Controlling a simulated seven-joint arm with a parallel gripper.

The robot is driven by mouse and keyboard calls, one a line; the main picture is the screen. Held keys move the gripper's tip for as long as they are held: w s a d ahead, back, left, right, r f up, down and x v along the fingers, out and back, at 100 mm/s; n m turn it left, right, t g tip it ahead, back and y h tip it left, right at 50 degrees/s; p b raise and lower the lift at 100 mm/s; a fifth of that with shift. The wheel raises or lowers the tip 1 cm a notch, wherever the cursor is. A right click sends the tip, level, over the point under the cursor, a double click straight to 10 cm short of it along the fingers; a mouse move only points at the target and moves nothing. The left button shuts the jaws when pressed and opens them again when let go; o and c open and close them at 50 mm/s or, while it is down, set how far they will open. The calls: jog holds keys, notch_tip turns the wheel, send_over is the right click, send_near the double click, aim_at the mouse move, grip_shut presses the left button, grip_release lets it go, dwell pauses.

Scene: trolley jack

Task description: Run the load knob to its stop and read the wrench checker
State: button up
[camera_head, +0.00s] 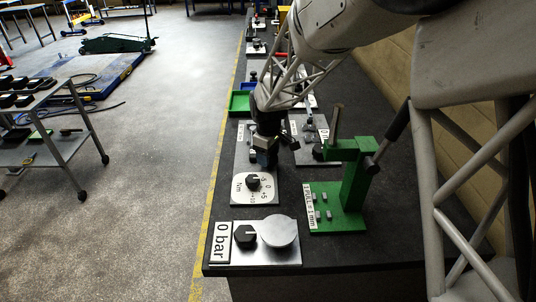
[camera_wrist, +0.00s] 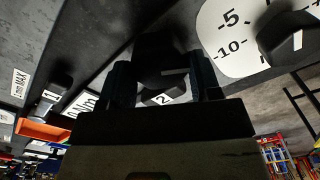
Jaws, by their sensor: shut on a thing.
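My gripper (camera_head: 267,158) points down over the bench, just behind the white dial plate in the head view. In the wrist view, my gripper (camera_wrist: 162,80) is shut on a black knob (camera_wrist: 160,55) with a white pointer line, which looks like the load knob. A "2" mark shows beside that knob. The wrench checker's white dial (camera_head: 242,192) is marked Nm, 0, +5 and +10, with a black pointer knob (camera_head: 253,181). In the wrist view the dial (camera_wrist: 232,30) shows -5 and -10, and its pointer knob (camera_wrist: 288,40) is partly cut off.
A green press-like stand (camera_head: 352,185) with a lever stands close on the right. A "0 bar" plate (camera_head: 220,242) with a black knob (camera_head: 245,236) and a round disc (camera_head: 279,231) lies in front. A green tray (camera_head: 239,102) is behind. Open floor lies left.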

jog(key=shift+w+m, duration=0.1)
jog(key=shift+m, duration=1.9)
jog(key=o, duration=0.9)
jog(key=shift+r, duration=0.1)
jog(key=shift+r, duration=3.85)
